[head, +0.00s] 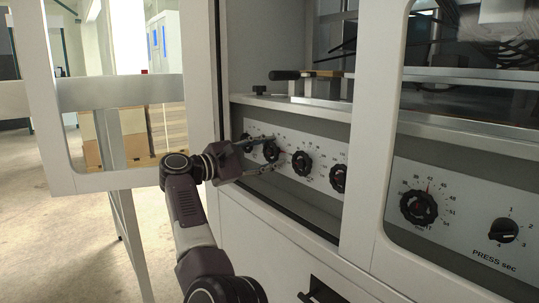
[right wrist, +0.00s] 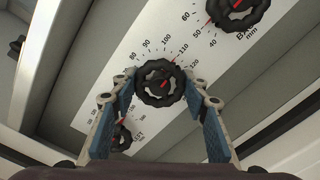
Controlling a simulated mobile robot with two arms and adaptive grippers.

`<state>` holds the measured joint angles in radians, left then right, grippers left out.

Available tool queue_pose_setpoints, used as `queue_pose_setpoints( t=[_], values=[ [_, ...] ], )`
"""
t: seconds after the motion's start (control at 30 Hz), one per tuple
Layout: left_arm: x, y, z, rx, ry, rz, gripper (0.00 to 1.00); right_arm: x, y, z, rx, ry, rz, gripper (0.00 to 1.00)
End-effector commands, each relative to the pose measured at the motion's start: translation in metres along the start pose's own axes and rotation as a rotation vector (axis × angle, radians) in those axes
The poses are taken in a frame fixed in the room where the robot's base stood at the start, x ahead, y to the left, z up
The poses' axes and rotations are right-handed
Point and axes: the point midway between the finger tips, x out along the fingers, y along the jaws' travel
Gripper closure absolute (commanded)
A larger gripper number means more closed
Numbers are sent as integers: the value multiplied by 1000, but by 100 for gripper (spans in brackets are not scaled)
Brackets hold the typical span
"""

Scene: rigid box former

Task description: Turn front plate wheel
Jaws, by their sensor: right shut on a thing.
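A row of black hand wheels with red pointers sits on a white scale panel (head: 320,172) of the machine. My right gripper (head: 258,154) reaches in from the lower left, its fingers on either side of one black wheel (head: 271,151). In the right wrist view this wheel (right wrist: 160,83) lies between the fingertips of my right gripper (right wrist: 160,84), which are shut on it. Its scale shows numbers from about 80 to 120, and its red pointer is visible. I cannot read its name label. My left gripper is not in view.
Other wheels sit close by: one to the right (head: 302,163) and another further right (head: 338,179). A wheel (head: 418,207) and a PRESS sec knob (head: 503,230) are on the right panel. A white door frame (head: 120,92) stands open at left, and a post (head: 372,130) divides the panels.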

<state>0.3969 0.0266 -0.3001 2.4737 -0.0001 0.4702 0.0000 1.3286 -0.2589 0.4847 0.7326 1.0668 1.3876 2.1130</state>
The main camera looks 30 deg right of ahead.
Motion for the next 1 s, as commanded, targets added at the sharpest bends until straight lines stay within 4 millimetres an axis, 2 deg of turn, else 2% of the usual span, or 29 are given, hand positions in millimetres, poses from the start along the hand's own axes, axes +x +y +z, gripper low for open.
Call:
queue_pose_setpoints(
  t=[0.6,0.63,0.7,0.77,1.0],
  values=[
    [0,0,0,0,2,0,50,-1,-2,-2,37,2,-4,83],
    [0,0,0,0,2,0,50,-1,-2,-2,37,2,-4,55],
    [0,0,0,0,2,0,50,-1,-2,-2,37,2,-3,47],
    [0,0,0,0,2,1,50,0,-2,-1,37,2,-3,41],
    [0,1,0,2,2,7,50,0,-1,-1,39,1,-1,40]
  ],
)
